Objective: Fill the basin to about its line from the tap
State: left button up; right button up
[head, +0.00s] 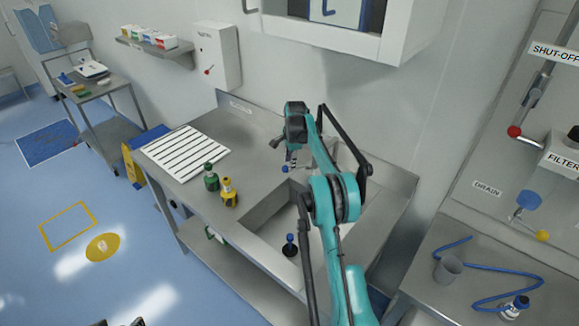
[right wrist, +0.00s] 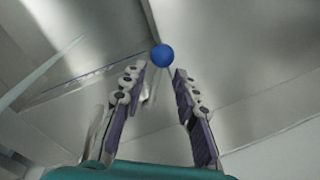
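The steel basin (head: 262,215) is sunk into the counter. My right arm hides part of it, and I see no clear water surface in it. A dark plug with a blue knob (head: 290,240) stands in the basin. A small blue ball (head: 285,169) shows at the basin's back edge, close under my right gripper (head: 291,158); the tap's spout is not clear behind my arm. In the right wrist view a blue ball (right wrist: 162,55) on a thin stem lies just beyond the open fingertips, between them in the picture. A blue line (right wrist: 90,72) marks the steel there.
A green bottle (head: 211,177) and a yellow bottle (head: 229,192) stand left of the basin, by a white ribbed rack (head: 186,152). A cup (head: 447,269) and blue hose (head: 480,299) lie on the right counter. A wall cabinet (head: 350,30) hangs above.

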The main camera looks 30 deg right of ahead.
notch_tip(320, 180, up, 8)
jog(key=s, duration=0.1)
jog(key=shift+s+r, duration=0.15)
jog(key=shift+s, duration=0.2)
pick_arm(q)
jog(key=shift+r, duration=0.15)
dwell(0.5)
